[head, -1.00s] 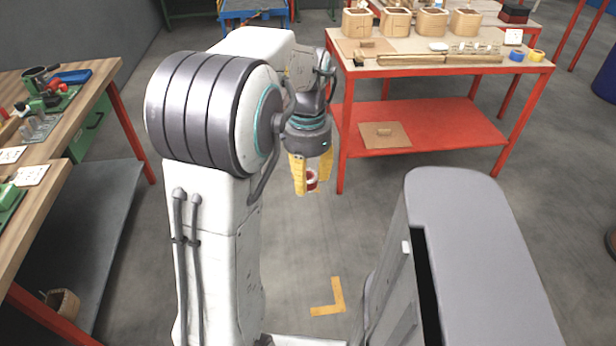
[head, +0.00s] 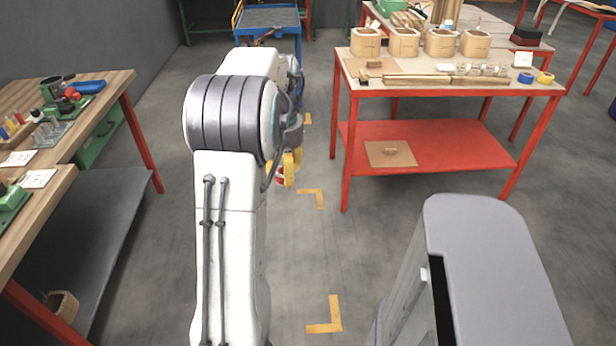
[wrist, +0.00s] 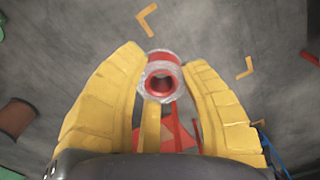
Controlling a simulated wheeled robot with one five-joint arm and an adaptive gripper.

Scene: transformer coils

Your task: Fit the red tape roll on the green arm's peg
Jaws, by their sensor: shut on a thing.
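In the wrist view, my gripper (wrist: 160,88) has its yellow fingers closed on either side of the red tape roll (wrist: 162,69). The roll has a pale rim and a red inner ring, and its hole faces the camera. In the head view, my gripper (head: 287,170) is partly hidden behind my arm, and a bit of the red tape roll (head: 281,178) shows by the fingers. The roll is held in the air above the floor. I cannot make out the green arm's peg in either view.
A wooden workbench (head: 100,95) with tools is on the left. A red-legged table (head: 430,85) with wooden coil blocks and blue and yellow tape rolls (head: 535,78) is on the right. A blue cart (head: 268,20) stands at the back. The floor between is clear.

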